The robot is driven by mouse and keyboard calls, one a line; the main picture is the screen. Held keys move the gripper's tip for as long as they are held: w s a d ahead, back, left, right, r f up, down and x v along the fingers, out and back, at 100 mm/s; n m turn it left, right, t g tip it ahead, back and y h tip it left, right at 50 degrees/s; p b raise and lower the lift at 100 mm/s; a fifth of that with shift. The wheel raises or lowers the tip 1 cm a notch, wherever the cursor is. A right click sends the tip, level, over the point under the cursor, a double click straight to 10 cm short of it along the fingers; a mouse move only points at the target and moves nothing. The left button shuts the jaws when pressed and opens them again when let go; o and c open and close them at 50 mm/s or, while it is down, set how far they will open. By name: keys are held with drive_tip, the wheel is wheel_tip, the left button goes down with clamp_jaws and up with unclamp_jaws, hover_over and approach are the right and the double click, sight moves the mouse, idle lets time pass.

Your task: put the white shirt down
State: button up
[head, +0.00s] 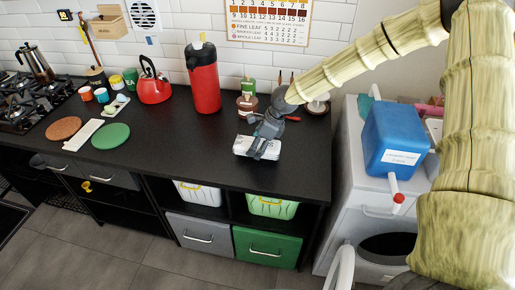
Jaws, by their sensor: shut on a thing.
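My gripper (262,143) is over the right part of the black countertop (190,145), near its front edge. It is shut on a white folded item (243,146), which looks like the white shirt. The item shows as a small flat bundle on both sides of the fingers. I cannot tell whether it touches the countertop or hangs just above it. My arm comes in from the upper right and hides part of the counter behind the gripper.
A red flask (205,85) and a red kettle (153,88) stand at the back. A gas hob (32,105) is far left. Jars (247,103) stand behind my gripper. A blue container (392,135) sits on the white machine at right. The counter's front middle is clear.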

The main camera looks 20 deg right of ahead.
drive_tip(key=shift+f, duration=1.1)
drive_tip(key=shift+f, duration=0.1)
drive_tip(key=o, duration=1.1)
